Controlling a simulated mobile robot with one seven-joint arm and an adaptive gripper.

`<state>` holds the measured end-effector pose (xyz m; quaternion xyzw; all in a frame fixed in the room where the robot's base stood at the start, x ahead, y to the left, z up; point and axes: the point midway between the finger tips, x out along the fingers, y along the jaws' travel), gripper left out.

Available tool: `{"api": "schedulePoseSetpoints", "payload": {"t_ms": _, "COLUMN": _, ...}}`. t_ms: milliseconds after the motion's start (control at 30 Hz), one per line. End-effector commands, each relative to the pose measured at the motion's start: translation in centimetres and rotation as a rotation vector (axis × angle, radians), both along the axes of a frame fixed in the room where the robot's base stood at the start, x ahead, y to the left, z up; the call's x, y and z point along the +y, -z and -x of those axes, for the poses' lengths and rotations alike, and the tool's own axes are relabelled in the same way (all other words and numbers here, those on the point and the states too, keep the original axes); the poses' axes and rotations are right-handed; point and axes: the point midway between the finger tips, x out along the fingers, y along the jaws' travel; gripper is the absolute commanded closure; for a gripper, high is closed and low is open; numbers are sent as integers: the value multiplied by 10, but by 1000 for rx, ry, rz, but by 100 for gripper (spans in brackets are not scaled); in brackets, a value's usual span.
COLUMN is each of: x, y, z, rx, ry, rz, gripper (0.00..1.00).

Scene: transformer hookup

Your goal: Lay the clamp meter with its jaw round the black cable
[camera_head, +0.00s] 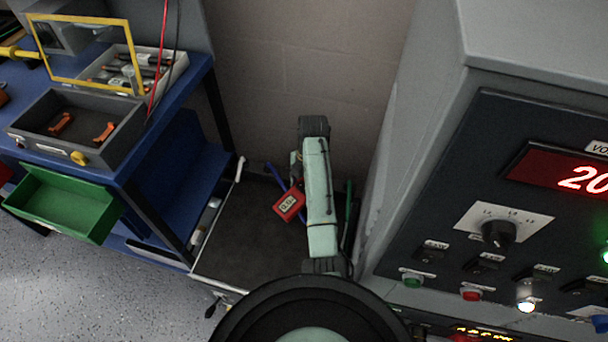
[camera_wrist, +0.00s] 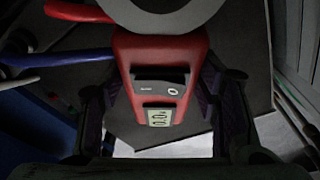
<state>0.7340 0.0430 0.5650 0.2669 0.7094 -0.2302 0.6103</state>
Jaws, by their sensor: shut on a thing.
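The clamp meter is a red body with a small lit display. In the head view the clamp meter (camera_head: 289,205) hangs below the end of my arm, tilted. In the wrist view the clamp meter (camera_wrist: 158,60) sits between the two dark fingers of my gripper (camera_wrist: 163,108), which is shut on its body. The meter's grey round jaw (camera_wrist: 165,18) is at the top of the wrist view, partly cut off. I cannot make out the black cable for certain near the jaw, nor whether the jaw is around anything.
A blue cable (camera_head: 273,174) and a green cable (camera_head: 348,212) stand near the meter. A blue bench (camera_head: 190,85) with a grey bin and a green drawer (camera_head: 65,203) is at left. A grey panel cabinet (camera_head: 420,120) with knobs and displays closes off the right.

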Motion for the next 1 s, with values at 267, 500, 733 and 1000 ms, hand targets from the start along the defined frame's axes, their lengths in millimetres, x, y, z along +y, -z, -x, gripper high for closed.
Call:
{"api": "schedulePoseSetpoints", "payload": {"t_ms": 267, "x": 0, "y": 0, "z": 0, "rx": -1, "ry": 0, "rz": 0, "gripper": 82}}
{"api": "schedulePoseSetpoints", "payload": {"t_ms": 500, "x": -1, "y": 4, "z": -3, "rx": 6, "ry": 0, "rz": -4, "gripper": 82}}
{"api": "schedulePoseSetpoints", "payload": {"t_ms": 733, "x": -2, "y": 19, "z": -13, "rx": 6, "ry": -1, "rz": -4, "gripper": 82}}
{"api": "schedulePoseSetpoints", "payload": {"t_ms": 1000, "x": -5, "y": 36, "z": -26, "rx": 5, "ry": -2, "rz": -3, "gripper": 82}}
